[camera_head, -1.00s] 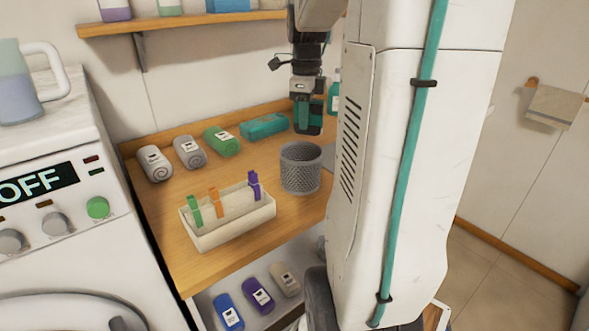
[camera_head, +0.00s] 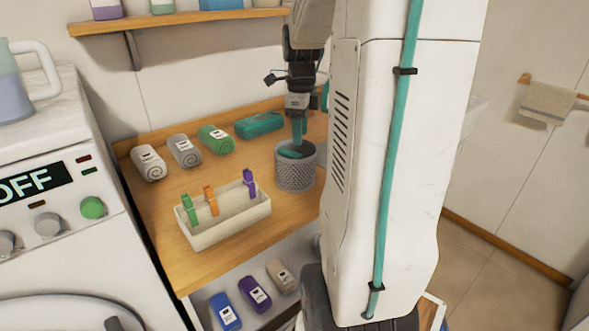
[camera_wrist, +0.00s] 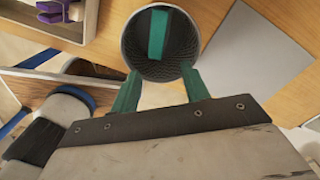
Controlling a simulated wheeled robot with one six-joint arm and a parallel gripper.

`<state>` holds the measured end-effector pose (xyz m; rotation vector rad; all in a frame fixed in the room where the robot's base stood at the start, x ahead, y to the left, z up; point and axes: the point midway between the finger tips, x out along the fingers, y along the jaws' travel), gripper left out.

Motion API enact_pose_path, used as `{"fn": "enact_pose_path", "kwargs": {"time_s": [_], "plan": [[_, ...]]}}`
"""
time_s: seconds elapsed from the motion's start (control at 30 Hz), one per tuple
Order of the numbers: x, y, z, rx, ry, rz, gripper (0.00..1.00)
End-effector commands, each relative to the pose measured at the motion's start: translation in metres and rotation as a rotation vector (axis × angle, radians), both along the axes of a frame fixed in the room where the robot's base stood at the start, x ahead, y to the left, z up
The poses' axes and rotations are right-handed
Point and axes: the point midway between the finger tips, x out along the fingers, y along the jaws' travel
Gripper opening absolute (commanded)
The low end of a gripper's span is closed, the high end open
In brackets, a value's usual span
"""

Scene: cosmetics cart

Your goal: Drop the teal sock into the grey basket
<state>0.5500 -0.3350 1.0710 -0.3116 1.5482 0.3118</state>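The grey mesh basket (camera_head: 296,178) stands upright on the wooden counter, right of the cream tray. The teal sock (camera_wrist: 158,33) shows as a teal strip inside the basket in the wrist view; a bit of it (camera_head: 290,153) also shows inside the rim in the head view. My gripper (camera_head: 298,138) points down just above the basket. In the wrist view my gripper (camera_wrist: 160,76) has its two teal fingers spread wide with nothing between them, and the sock lies beyond the fingertips. The basket's rim (camera_wrist: 124,46) shows around the sock.
A cream tray (camera_head: 225,227) with green, orange and purple pegs stands left of the basket. Rolled towels (camera_head: 184,151) and a teal item (camera_head: 259,124) lie along the back. A shelf (camera_head: 170,22) is above. Coloured bottles (camera_head: 254,294) lie below the counter.

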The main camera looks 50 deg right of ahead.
Motion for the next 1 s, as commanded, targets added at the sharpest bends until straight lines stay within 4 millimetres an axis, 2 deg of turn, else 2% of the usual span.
{"fn": "enact_pose_path", "kwargs": {"time_s": [0.13,0.23,0.5,0.63,0.8,1.0], "plan": [[0.000,0.000,0.001,0.000,0.000,0.000,0.46],[0.000,0.000,0.010,-0.001,0.000,0.000,0.46],[0.000,0.000,0.055,-0.002,-0.002,0.000,0.46],[0.000,0.000,0.071,-0.001,-0.002,0.000,0.46],[0.000,0.000,0.078,-0.001,0.000,0.000,0.46],[0.000,0.000,0.078,0.000,0.000,0.000,0.46]]}}
